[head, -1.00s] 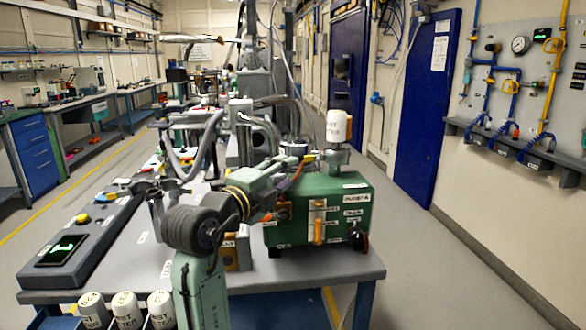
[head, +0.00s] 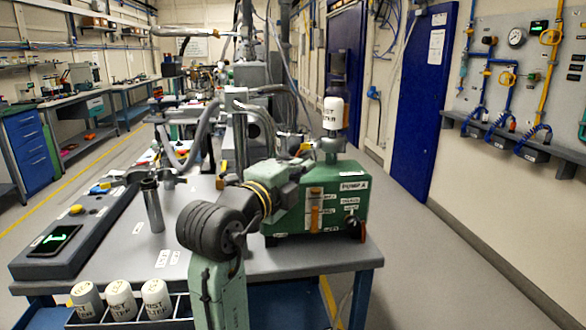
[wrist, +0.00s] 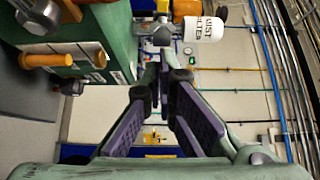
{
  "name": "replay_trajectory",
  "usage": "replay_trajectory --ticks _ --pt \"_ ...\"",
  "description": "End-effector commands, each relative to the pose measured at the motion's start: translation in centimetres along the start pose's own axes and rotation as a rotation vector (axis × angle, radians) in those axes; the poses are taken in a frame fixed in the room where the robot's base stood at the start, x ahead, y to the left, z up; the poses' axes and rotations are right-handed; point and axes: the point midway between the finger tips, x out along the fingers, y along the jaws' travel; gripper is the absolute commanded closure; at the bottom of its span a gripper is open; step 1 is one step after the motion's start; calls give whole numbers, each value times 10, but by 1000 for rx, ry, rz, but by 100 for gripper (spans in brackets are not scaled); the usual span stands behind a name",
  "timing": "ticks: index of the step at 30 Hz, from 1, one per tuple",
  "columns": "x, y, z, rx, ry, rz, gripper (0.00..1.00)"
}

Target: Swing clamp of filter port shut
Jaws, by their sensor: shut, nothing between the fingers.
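Pump A (head: 330,175), a green box, stands on the grey bench with a white mist filter (head: 333,114) upright on the grey port (head: 331,145) at its top. The filter (wrist: 204,28), lying sideways in the wrist view, shows beside the port fitting (wrist: 162,36). The swing clamp cannot be made out clearly at this size. My gripper (wrist: 164,74) is shut and empty, its dark fingertips meeting just short of the port fitting in the picture. Whether they touch it cannot be told. In the head view my arm hides most of the gripper.
A metal cylinder (head: 152,205) stands on the bench at left, beside a control panel (head: 55,240). Several white filters sit in a rack (head: 180,310) at the front. Right floor is clear.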

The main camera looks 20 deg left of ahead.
Motion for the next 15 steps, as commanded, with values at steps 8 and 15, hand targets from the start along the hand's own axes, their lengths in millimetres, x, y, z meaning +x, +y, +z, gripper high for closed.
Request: replay_trajectory --ticks 8,15 --pt "62 -2 -1 -2 3 4 100" --pt "83 -1 23 -1 0 2 100"
